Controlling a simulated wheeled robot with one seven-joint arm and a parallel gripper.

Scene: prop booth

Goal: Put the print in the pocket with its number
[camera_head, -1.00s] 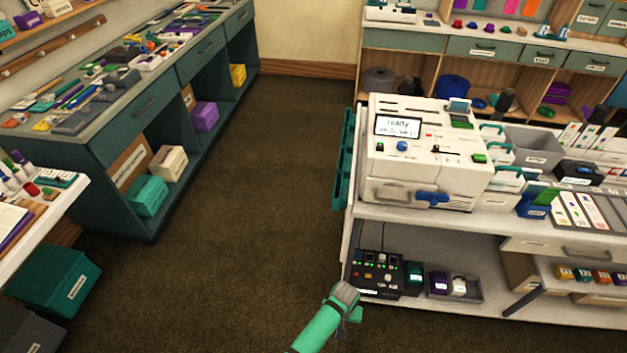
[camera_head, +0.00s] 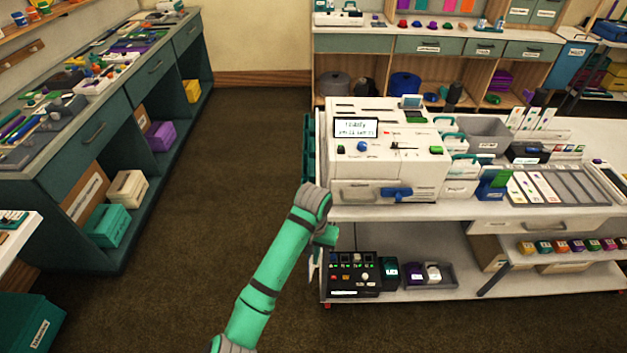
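My arm reaches up from the bottom, bent at a grey joint. My gripper (camera_head: 315,265) hangs below its green wrist beside the left end of the white bench, small and partly hidden; I cannot tell whether its fingers are open or hold anything. A white printer-like machine (camera_head: 385,160) with a lit screen stands on the bench top. A teal rack (camera_head: 308,150) hangs on the bench's left side, partly behind my arm. A flat tray of long slots (camera_head: 565,187) lies to the right, pale strips in some. I cannot single out the print or read pocket numbers.
The lower shelf (camera_head: 470,275) holds a black control box (camera_head: 355,272) and a small grey tray (camera_head: 447,275). A dark green counter (camera_head: 120,130) runs along the left. The brown floor (camera_head: 235,150) between is clear. Shelving (camera_head: 440,45) stands behind.

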